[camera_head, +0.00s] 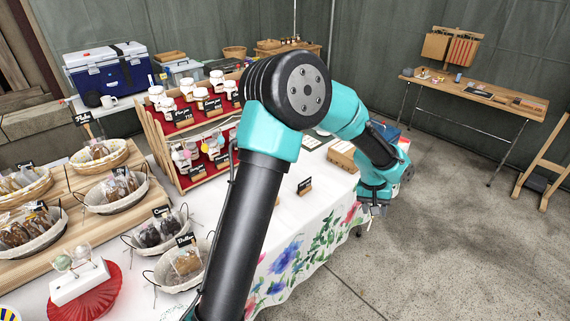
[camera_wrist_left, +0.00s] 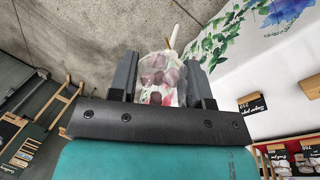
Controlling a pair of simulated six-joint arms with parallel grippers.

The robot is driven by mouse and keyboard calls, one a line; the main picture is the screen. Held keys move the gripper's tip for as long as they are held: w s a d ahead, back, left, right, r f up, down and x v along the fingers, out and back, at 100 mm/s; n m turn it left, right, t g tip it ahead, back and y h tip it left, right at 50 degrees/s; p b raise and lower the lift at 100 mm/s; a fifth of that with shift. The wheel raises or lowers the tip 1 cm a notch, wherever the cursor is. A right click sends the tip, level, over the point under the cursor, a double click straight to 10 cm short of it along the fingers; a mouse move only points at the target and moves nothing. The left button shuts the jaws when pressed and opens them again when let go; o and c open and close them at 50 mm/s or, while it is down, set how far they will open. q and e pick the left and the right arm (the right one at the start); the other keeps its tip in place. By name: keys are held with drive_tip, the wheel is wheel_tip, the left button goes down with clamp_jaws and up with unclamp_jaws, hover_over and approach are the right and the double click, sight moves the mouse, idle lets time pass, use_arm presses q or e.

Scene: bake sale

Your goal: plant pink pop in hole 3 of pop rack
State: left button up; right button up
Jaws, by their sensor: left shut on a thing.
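The pop rack, a small white block (camera_head: 80,285), stands on a red fluted stand (camera_head: 95,304) at the lower left of the head view. Pale pops in clear wrap stand in it; its hole numbers are too small to read. My left gripper (camera_head: 374,200) is far to the right of the rack, beyond the table's right end. In the left wrist view my left gripper (camera_wrist_left: 160,88) is shut on a clear-wrapped bundle (camera_wrist_left: 155,72) with pinkish-brown patches and a thin tan tip. I cannot tell whether it is the pink pop. My right gripper is not in view.
Several wicker baskets (camera_head: 115,194) of wrapped goods fill the table's left side. A jar shelf (camera_head: 170,150) stands behind my arm. The flowered tablecloth (camera_head: 300,255) hangs over the front edge. Bare concrete floor (camera_head: 440,240) lies to the right.

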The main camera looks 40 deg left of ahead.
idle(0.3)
use_arm(q)
drive_tip(key=s+a+n+t+y, duration=0.1)
drive_tip(key=a+n, duration=0.7)
drive_tip(key=a, duration=1.2)
drive_tip(key=s+a+f+n+t+y, duration=0.1)
drive_tip(key=s+a+n, duration=0.3)
drive_tip(key=a, duration=1.7)
drive_tip(key=n+y, duration=0.1)
drive_tip(key=n, duration=0.3)
drive_tip(key=shift+s+f+n, duration=0.15)
drive_tip(key=shift+f+n, duration=0.15)
drive_tip(key=shift+f, duration=2.9)
drive_tip(key=shift+f, duration=2.25)
